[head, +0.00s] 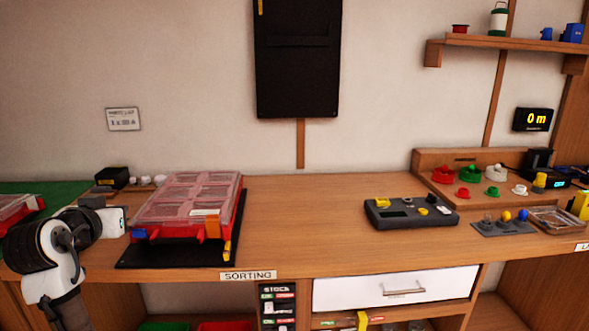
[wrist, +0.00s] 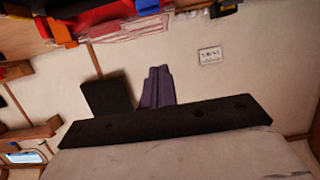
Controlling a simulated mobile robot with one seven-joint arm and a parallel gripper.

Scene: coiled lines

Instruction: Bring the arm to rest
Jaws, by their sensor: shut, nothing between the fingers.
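My arm (head: 55,250) shows at the lower left in the head view, folded in front of the left end of the bench. My gripper (wrist: 158,72) shows in the wrist view, its two dark fingers together with nothing between them. The fingers point towards the wall and are apart from everything around them. In the head view I cannot make out the fingertips clearly.
A red case with clear lids (head: 187,200) lies on a black mat (head: 170,254) just right of my arm. A grey device (head: 410,213) stands further right on the wooden bench (head: 300,220). The bench between them is clear. A white drawer (head: 395,288) is below.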

